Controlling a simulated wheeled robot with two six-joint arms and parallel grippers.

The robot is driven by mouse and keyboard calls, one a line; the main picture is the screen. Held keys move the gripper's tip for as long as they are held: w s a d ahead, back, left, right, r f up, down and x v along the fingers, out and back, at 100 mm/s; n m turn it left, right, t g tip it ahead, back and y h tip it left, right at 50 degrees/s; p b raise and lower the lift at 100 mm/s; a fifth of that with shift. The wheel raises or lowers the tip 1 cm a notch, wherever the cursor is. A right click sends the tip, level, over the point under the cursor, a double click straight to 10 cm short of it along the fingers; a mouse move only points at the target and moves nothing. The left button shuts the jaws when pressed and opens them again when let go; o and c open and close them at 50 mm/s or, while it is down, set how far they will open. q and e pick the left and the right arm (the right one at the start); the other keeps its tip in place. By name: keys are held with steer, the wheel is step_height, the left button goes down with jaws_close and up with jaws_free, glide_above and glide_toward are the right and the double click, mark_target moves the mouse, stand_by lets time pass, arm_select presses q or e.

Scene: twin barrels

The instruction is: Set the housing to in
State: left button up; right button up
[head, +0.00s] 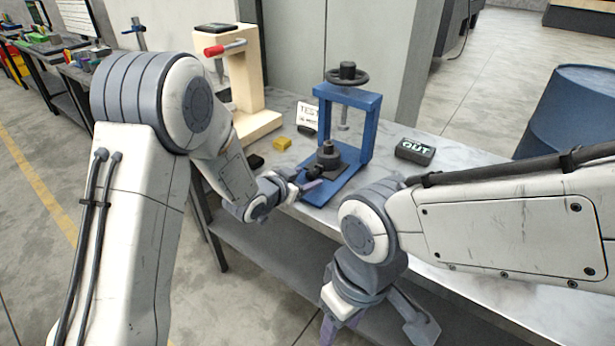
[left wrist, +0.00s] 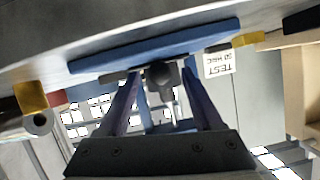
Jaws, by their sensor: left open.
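The housing (head: 328,155) is a dark grey round body with a knob on top and a stub to its left. It stands on the base plate of a blue press (head: 372,140), under the press screw. My left gripper (head: 307,184) is open at the press's front left, close to the housing. In the left wrist view, which is upside down, the housing (left wrist: 160,78) shows between the two spread fingers (left wrist: 160,100); contact cannot be told. My right gripper (head: 375,325) hangs low at the table's front edge, partly cut off by the frame.
A black block marked OUT (head: 415,150) lies right of the press. A cream toggle press with a red handle (head: 225,47) stands at the back left. The table's right part is clear.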

arm_select(q)
steer(key=shift+w+d+f, duration=0.2)
steer(key=shift+w+d, duration=0.05)
steer(key=shift+w, duration=0.15)
steer(key=shift+c, duration=0.4)
jaws_close()
stand_by(0.8)
